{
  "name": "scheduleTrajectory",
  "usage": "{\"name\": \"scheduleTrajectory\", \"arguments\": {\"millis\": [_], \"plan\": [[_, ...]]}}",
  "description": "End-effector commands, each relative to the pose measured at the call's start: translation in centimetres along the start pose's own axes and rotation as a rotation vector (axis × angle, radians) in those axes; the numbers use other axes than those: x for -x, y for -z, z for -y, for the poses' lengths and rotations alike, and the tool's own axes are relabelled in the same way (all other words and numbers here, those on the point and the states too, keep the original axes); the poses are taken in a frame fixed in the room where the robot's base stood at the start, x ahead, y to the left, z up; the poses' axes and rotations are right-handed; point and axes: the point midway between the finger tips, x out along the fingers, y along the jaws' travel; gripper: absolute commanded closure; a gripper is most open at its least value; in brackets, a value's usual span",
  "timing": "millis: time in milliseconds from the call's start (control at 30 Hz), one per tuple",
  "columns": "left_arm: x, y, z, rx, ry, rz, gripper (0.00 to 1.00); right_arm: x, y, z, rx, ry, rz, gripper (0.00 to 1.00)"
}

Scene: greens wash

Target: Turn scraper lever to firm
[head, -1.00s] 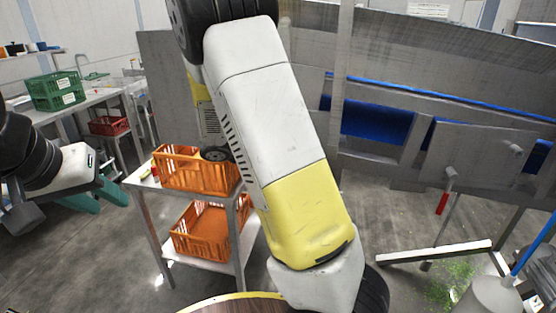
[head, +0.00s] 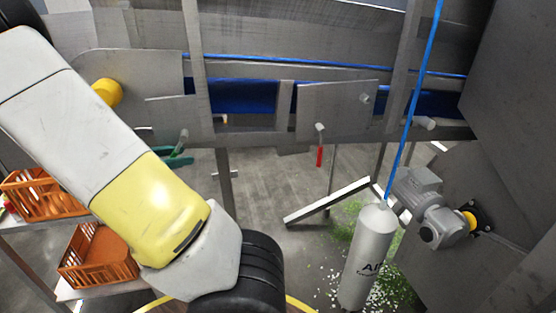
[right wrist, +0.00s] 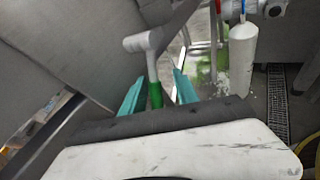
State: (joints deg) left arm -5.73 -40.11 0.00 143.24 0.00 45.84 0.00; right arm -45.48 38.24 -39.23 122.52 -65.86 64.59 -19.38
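A lever with a green handle (right wrist: 156,95) and a pale grey round pivot shows in the right wrist view. The green handle also shows in the head view (head: 183,139), left of centre. My right gripper (right wrist: 157,80) is open, its two teal fingers on either side of the green handle, with gaps visible. In the head view the right gripper (head: 177,158) is partly hidden behind my arm. A second lever with a red handle (head: 319,155) hangs straight down from a grey plate. No labels can be read on either lever. My left gripper is out of view.
The grey conveyor frame with a blue belt (head: 235,95) spans the back. An air tank (head: 367,255) and a motor (head: 430,205) stand at the right. Orange crates (head: 98,255) sit on a cart at the left.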

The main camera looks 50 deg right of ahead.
Motion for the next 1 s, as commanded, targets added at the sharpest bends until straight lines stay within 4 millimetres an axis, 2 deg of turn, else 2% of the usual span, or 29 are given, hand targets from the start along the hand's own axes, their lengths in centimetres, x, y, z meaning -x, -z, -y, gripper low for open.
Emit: {"name": "scheduleTrajectory", "arguments": {"millis": [433,500,800,1000], "plan": [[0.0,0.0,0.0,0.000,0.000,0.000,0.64,-2.0,-0.4,1.5,0.247,0.000,0.364,0.63],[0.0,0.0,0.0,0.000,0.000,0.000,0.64,-0.2,0.2,1.3,0.234,-0.005,0.348,0.63],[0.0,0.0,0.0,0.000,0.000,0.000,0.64,5.6,2.5,1.8,0.239,-0.005,0.341,0.63],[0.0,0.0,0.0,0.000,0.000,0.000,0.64,4.1,2.4,4.6,0.140,0.117,0.160,0.63]]}}
